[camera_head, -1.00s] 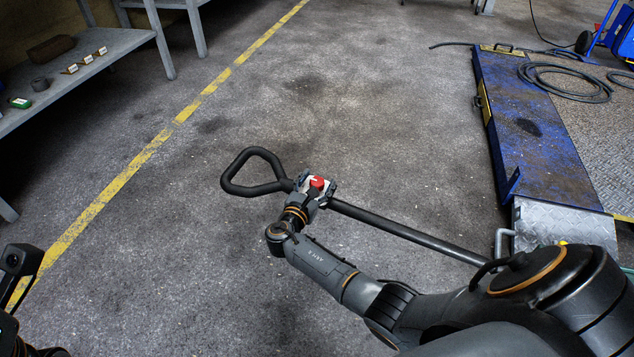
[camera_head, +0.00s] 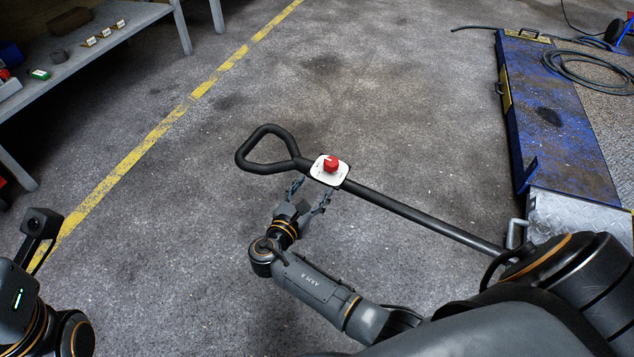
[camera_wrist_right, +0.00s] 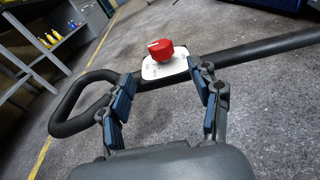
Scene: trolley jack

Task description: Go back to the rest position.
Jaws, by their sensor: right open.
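The black jack handle (camera_head: 425,219) runs from the lower right up to a looped grip (camera_head: 243,156) at its left end. A white plate with a red knob (camera_head: 331,164) sits on the handle near the loop. My right gripper (camera_head: 308,190) is open just on the near side of the handle, below the plate, and holds nothing. In the right wrist view the fingers (camera_wrist_right: 163,105) are spread apart, with the handle and red knob (camera_wrist_right: 160,49) beyond them. My left arm shows at the lower left, but its fingers are out of view.
A grey workbench (camera_head: 110,42) with small items stands at the upper left. A blue lift platform (camera_head: 560,130) with a coiled hose (camera_head: 585,70) lies at the right. A yellow line (camera_head: 150,140) crosses the floor. The floor between is clear.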

